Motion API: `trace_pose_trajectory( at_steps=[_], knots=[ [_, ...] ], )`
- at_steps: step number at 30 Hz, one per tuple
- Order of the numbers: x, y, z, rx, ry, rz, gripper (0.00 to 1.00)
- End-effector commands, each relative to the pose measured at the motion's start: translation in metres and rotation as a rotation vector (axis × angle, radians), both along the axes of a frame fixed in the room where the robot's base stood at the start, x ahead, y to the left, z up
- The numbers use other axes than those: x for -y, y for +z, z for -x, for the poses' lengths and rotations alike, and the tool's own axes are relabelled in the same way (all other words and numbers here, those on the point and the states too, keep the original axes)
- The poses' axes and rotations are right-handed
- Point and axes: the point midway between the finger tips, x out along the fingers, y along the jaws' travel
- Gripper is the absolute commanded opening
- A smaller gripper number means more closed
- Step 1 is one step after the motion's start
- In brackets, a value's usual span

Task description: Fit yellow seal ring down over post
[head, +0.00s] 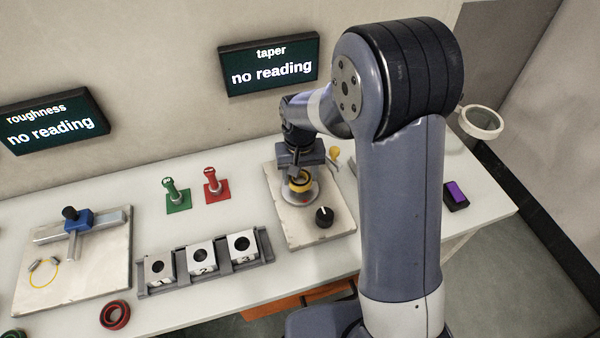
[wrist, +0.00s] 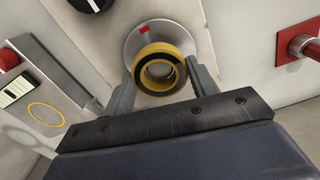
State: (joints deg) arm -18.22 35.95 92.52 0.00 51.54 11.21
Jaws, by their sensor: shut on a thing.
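The yellow seal ring (wrist: 158,48) with a dark inner band sits between the two fingers of my gripper (wrist: 160,70) in the wrist view. In the head view the ring (head: 301,183) shows small below my gripper (head: 297,176), over a round pale metal base (head: 290,198) on a plate. In the wrist view this base (wrist: 190,28) flares out behind the ring and bears a red mark. A grey round shape, perhaps the post top (wrist: 159,69), shows through the ring's opening. I cannot tell whether the ring is around the post or just above it.
The plate (head: 330,225) also carries a black knob (head: 324,216). Left of it stand a green stamp (head: 176,195), a red stamp (head: 214,187) and a rack (head: 210,275) with numbered blocks. Dark red rings (head: 115,315) lie near the front edge. Both screens say "no reading".

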Motion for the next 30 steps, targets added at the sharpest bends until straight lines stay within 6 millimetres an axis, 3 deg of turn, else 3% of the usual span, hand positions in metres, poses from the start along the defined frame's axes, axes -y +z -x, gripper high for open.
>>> trace_pose_trajectory(
  at_steps=[30],
  knots=[
    [0.0000,-0.0081,0.0000,0.000,0.000,0.000,0.31]
  ],
)
